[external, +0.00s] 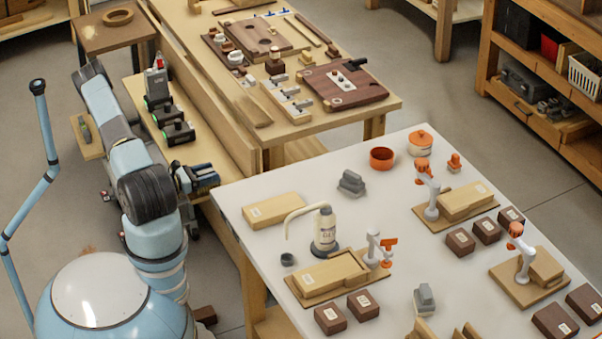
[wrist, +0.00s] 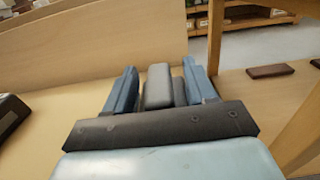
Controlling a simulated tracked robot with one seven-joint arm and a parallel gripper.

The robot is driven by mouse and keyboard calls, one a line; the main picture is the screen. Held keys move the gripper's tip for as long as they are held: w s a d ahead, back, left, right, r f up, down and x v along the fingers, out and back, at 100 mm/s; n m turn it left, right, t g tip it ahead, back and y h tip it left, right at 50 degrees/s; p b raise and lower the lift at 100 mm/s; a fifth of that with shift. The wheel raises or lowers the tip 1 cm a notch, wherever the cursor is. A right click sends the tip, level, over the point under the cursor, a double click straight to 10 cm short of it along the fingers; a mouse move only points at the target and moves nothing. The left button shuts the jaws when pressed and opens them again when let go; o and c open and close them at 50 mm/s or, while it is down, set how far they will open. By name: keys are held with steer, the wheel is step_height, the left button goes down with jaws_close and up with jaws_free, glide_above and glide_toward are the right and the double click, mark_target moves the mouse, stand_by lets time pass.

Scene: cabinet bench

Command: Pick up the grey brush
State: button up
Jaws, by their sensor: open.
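My gripper (external: 200,178) is low at the wooden ledge beside the bench, at the near end of a row of dark items. In the wrist view my gripper (wrist: 163,82) is open, with one blue finger on each side of a grey block-like thing (wrist: 157,88), which looks like the grey brush. A darker grey part shows at its right side. Its lower end is hidden behind the dark gripper bar. A gap shows between it and the fingers; I cannot tell whether either touches. In the external view the gripper hides it.
Dark items with green parts (external: 178,132) stand further along the ledge; a dark item (wrist: 9,115) is at left in the wrist view. A wooden board (wrist: 95,42) rises behind the ledge. The white table (external: 240,210) is close on the right, with a grey object (external: 352,183) on it.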

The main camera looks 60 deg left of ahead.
steer(key=shift+c, duration=0.4)
jaws_close()
